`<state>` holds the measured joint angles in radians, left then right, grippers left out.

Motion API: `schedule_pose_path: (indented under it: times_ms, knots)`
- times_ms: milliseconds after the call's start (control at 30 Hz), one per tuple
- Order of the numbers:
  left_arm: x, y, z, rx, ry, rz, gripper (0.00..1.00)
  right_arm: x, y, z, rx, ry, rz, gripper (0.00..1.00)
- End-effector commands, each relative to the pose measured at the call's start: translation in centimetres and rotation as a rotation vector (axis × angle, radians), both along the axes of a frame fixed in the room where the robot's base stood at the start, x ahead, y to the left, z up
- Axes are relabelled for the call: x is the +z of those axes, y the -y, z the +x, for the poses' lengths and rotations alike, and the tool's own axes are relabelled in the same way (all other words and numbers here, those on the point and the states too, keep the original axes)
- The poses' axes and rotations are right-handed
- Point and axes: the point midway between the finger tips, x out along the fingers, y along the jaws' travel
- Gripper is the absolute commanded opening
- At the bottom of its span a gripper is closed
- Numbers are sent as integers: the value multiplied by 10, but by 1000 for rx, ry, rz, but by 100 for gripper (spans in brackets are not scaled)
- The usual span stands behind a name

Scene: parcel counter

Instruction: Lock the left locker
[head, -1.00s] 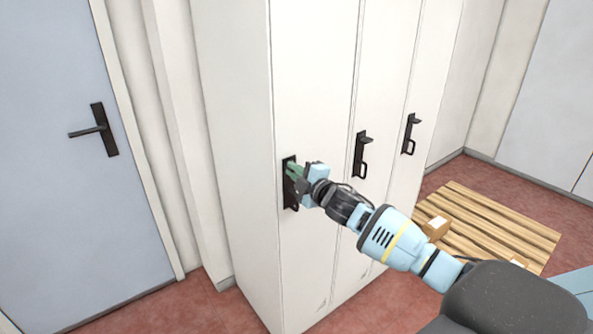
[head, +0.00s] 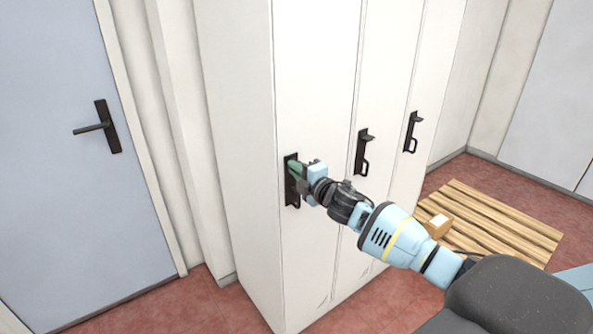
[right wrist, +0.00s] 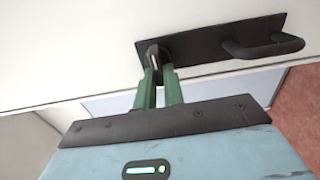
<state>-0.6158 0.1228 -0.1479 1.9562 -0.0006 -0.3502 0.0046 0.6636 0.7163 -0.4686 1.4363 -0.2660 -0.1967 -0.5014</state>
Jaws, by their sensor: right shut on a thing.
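The left locker (head: 312,70) is a tall white door, closed, with a black handle plate (head: 290,188) near its left edge. My right gripper (head: 298,171) is at the upper part of this plate. In the right wrist view its green fingers (right wrist: 159,78) are shut on a small dark latch knob (right wrist: 153,54) at one end of the plate. The pull handle (right wrist: 265,46) is beside it, clear of the fingers. In the head view the gripper hides most of the knob, and I cannot tell its exact angle. My left gripper is out of view.
Two more closed white lockers stand to the right, with a middle handle (head: 361,152) and a right handle (head: 412,132). A blue-grey door (head: 75,200) is at the left. A wooden pallet (head: 490,215) with a carton (head: 438,226) lies on the red floor at right.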

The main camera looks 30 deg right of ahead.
Motion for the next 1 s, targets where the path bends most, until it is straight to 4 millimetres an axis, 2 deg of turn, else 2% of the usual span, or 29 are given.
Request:
schedule_pose_path:
  times_ms: [33,67,233,633,1000]
  knots:
    - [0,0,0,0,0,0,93,0,1,0,-2,0,-4,0]
    - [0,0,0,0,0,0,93,0,1,0,-2,0,-4,11]
    - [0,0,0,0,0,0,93,0,1,0,-2,0,-3,32]
    - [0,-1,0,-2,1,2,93,-1,1,-7,0,-1,-1,32]
    - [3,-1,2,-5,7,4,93,-1,5,-54,0,-2,-4,32]
